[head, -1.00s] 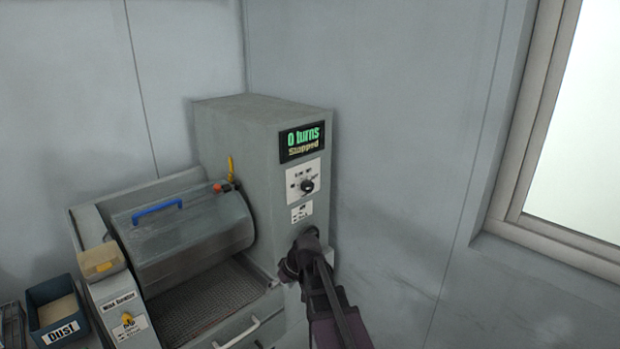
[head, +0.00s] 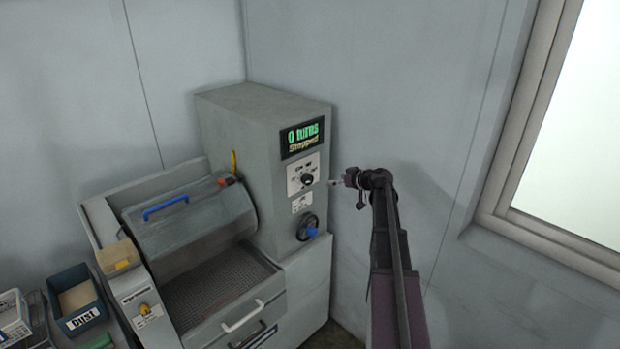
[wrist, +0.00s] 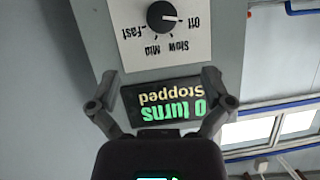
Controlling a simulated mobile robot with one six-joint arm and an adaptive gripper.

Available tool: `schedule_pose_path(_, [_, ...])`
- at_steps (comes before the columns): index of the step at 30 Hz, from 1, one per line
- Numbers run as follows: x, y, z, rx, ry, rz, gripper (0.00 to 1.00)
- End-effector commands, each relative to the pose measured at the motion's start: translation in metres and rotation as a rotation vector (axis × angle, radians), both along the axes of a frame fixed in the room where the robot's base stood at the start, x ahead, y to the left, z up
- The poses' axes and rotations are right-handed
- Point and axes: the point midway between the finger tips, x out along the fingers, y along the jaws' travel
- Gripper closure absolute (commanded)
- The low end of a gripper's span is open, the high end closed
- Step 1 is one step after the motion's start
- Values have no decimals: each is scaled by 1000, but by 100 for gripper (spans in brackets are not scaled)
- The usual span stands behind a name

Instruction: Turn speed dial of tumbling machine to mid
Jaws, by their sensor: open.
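The speed dial (head: 307,179) is a black round knob on a white plate on the grey tumbling machine (head: 265,125). The wrist view shows the same dial (wrist: 162,17) upside down, with labels Off, Slow, Mid and Fast. Its white mark points to the Off side. The display (head: 302,137) above it reads "0 turns, Stopped". My gripper (head: 338,182) is just right of the dial plate in the head view, apart from the dial. In the wrist view my gripper (wrist: 160,76) has its fingers spread and empty, with the display behind them.
A black handwheel with a blue knob (head: 311,231) is below the dial. The drum with a blue handle (head: 166,207) is to the left. A blue "Dust" bin (head: 84,321) stands at lower left. A window (head: 570,150) is at right. Bare wall lies right of the machine.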

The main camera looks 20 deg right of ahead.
Motion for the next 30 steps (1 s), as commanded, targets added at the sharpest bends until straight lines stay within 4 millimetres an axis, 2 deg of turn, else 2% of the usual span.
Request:
schedule_pose_path(14, [7, 4, -5, 0, 2, 2, 0])
schedule_pose_path(20, [23, 11, -13, -1, 2, 3, 0])
schedule_pose_path(30, [66, 31, -33, 0, 3, 4, 0])
